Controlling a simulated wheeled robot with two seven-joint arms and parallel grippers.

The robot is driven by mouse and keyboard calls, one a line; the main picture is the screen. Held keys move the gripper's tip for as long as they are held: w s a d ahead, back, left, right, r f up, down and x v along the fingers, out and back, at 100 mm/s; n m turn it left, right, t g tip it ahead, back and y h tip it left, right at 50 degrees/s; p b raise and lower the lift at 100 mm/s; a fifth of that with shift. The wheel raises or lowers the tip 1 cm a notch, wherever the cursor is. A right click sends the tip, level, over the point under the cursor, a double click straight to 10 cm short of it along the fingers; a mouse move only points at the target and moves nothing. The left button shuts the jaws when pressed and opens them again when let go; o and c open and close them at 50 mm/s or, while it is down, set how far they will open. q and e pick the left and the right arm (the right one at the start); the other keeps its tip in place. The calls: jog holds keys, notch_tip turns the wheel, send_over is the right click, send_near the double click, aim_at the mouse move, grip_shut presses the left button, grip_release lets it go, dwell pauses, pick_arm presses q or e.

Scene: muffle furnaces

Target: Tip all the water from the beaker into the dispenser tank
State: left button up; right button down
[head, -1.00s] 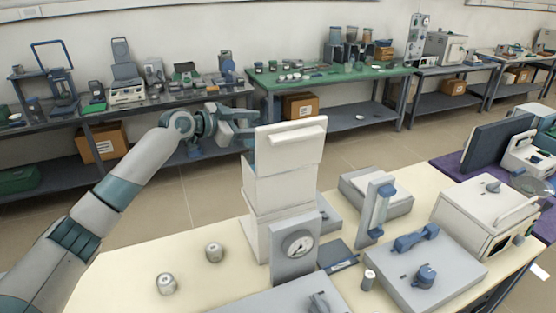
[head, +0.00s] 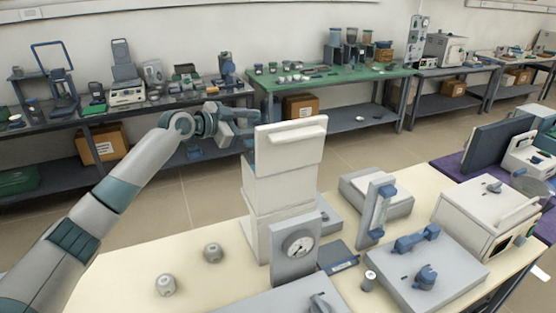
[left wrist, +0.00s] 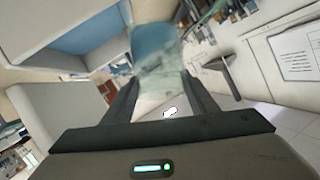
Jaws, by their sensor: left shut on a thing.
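My left gripper (head: 246,122) is at the end of the arm reaching in from the left, at the upper left of a tall white stacked unit (head: 285,185), which may be the dispenser. In the left wrist view the gripper (left wrist: 158,92) is shut on a clear beaker (left wrist: 157,78). Blue shows through or beyond the beaker's far part; I cannot tell the water level. The head view does not show the beaker clearly. An open white box with a blue inside (left wrist: 95,42) lies at the upper left of the wrist view; it may be the tank. My right gripper is out of view.
A dial gauge box (head: 297,245) stands at the front of the white unit.

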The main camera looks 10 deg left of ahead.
pick_arm(q)
jog(key=shift+f+m+b, duration=0.1)
jog(key=shift+m+b, duration=0.4)
jog(key=shift+b, duration=0.2)
dwell(0.6)
jog(key=shift+d+m+t+b, duration=0.1)
jog(key=shift+m+t+b, duration=0.2)
jog(key=shift+m+b, duration=0.1)
dwell(1.2)
jog(key=shift+s+d+f+m+t+y+b, duration=0.1)
jog(key=shift+m+t+y+b, duration=0.1)
jog(key=shift+m+b, duration=0.15)
jog(key=shift+s+f+m+t+y+b, duration=0.1)
jog(key=shift+m+t+b, duration=0.1)
jog(key=shift+m+b, duration=0.1)
dwell(1.1)
jog(key=shift+s+d+f+m+t+b, duration=0.2)
jog(key=shift+f+m+b, duration=0.1)
jog(key=shift+m+b, duration=0.35)
jog(key=shift+s+d+f+m+t+b, duration=0.1)
jog(key=shift+f+m+t+b, duration=0.15)
jog(key=shift+m+b, duration=0.3)
dwell(2.2)
